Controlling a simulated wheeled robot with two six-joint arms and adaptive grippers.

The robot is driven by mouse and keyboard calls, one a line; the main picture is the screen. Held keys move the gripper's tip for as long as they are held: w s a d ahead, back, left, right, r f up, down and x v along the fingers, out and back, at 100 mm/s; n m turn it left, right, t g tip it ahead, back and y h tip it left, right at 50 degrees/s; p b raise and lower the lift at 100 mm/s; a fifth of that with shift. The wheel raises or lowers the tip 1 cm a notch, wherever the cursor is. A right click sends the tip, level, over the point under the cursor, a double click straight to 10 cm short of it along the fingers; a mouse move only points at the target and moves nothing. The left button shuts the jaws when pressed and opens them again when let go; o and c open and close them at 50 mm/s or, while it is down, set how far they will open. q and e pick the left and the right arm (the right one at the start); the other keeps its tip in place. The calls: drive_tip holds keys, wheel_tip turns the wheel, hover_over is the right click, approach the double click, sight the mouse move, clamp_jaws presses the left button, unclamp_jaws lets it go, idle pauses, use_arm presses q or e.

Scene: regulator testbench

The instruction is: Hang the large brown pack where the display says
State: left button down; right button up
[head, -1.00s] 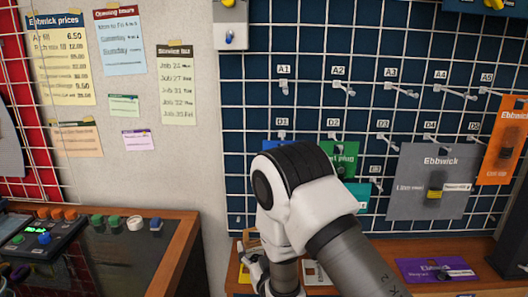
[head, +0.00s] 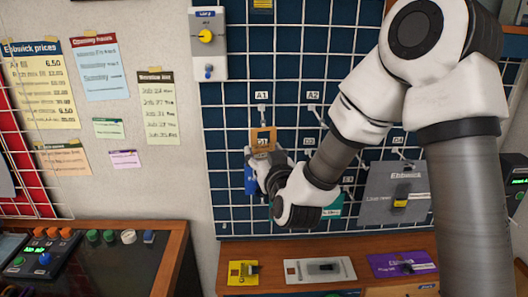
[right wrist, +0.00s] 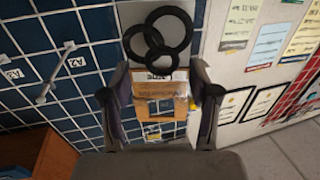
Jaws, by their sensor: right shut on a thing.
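My right gripper (head: 262,157) is shut on the brown pack (head: 263,137), which has a dark square patch. The pack is in front of the blue pegboard, just below label A1 (head: 262,94) and its hook. In the right wrist view, which looks upside down, the brown pack (right wrist: 160,97) is between the two fingers of the right gripper (right wrist: 162,92). A grey surface with black rings shows beyond it. I cannot tell whether the pack touches a hook. A small green display (head: 35,249) is on the left console; its text is unreadable. My left gripper is out of view.
A blue pack (head: 250,181) hangs below my right gripper. A teal pack (head: 333,208) and a grey pack (head: 385,200) hang to the right. Yellow (head: 240,273), white (head: 310,270) and purple (head: 390,265) packs lie on the counter. A box with a yellow knob (head: 206,36) is above left.

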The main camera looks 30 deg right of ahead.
drive_tip(key=shift+w+d, duration=0.55)
drive_tip(key=shift+w, duration=0.1)
drive_tip(key=shift+p+x, duration=0.35)
drive_tip(key=shift+x, duration=0.65)
drive_tip(key=w+d, duration=0.1)
drive_tip(key=w+d+f, duration=0.1)
drive_tip(key=w, duration=0.1)
drive_tip(key=shift+w+d, duration=0.3)
drive_tip(key=shift+d, duration=0.05)
drive_tip(key=o, duration=1.1)
